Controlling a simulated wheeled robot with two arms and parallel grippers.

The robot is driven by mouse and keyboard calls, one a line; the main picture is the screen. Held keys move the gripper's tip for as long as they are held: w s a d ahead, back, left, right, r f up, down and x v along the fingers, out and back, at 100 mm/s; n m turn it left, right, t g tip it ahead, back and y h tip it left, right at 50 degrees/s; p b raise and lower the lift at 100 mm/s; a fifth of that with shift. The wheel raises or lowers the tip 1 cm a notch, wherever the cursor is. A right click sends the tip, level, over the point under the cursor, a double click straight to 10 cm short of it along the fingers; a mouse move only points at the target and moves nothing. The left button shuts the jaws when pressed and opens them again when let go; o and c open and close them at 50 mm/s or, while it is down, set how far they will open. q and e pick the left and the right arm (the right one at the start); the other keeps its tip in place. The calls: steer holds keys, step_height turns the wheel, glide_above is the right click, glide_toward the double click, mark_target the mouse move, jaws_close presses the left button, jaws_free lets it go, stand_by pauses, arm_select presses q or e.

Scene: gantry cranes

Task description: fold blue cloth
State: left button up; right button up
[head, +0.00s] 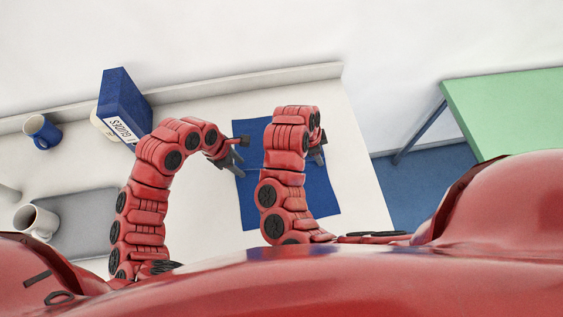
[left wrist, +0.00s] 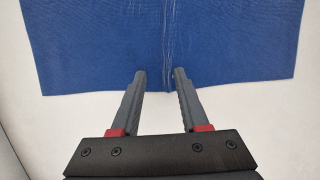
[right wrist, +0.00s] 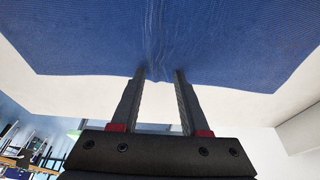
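The blue cloth (head: 255,205) lies spread out on the white table, with a faint crease across its middle. My left gripper (head: 237,163) is at the cloth's left edge. In the left wrist view its fingers (left wrist: 160,72) are apart, with the creased edge of the cloth (left wrist: 90,45) between and beyond the tips. My right gripper (head: 319,155) is at the cloth's right edge, partly hidden by my right arm. In the right wrist view its fingers (right wrist: 160,74) are also apart, with the wrinkled cloth edge (right wrist: 90,45) dipping slightly between the tips. My right arm covers part of the cloth.
A blue box (head: 124,98) with a white label stands at the back left. A blue mug (head: 42,132), a white mug (head: 36,221) and a grey mat (head: 85,222) are at the left. The table (head: 360,190) is bare right of the cloth. A green table (head: 510,110) stands at the right.

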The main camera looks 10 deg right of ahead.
arm_select(q)
jaws_close()
arm_select(e)
jaws_close()
